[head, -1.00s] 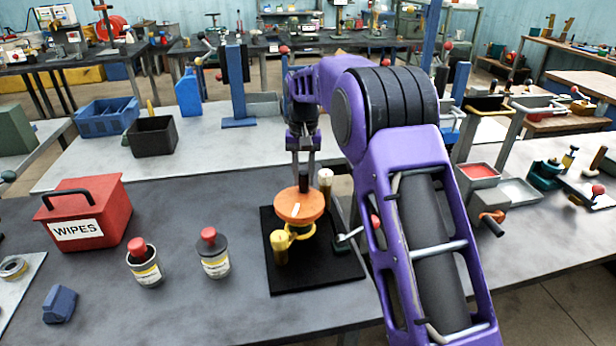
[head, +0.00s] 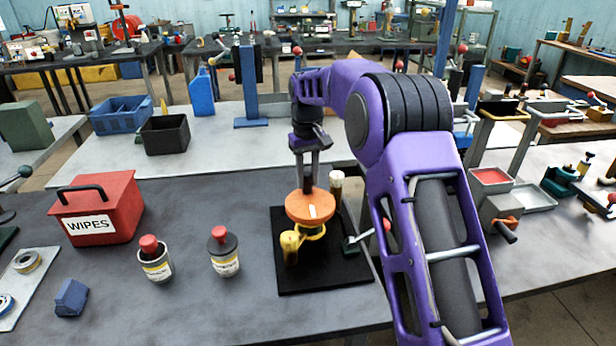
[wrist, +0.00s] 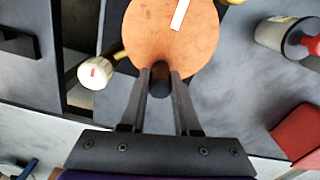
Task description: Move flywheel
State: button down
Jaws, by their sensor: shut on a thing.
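The flywheel (head: 310,206) is an orange disc with a pale mark on its face and a black knob standing up from it. It sits at the top of a yellow stand (head: 290,246) on a black square mat; whether it rests on the stand or is just clear of it, I cannot tell. My gripper (head: 308,186) points down from above, its fingers closed around the black knob. In the wrist view the disc (wrist: 172,38) fills the top middle, and the knob (wrist: 160,80) is between the fingertips. The disc hides most of the stand there.
A white-capped post (head: 336,186) stands close behind the disc on the mat (head: 325,272). A small lever with a red knob is at the mat's right. Two red-capped cans (head: 155,258) and a red WIPES box (head: 97,208) stand left. The table front between is clear.

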jog(key=c, duration=0.6)
grip_release()
notch_tip(320, 180, up, 17)
jog(key=shift+r, duration=0.2)
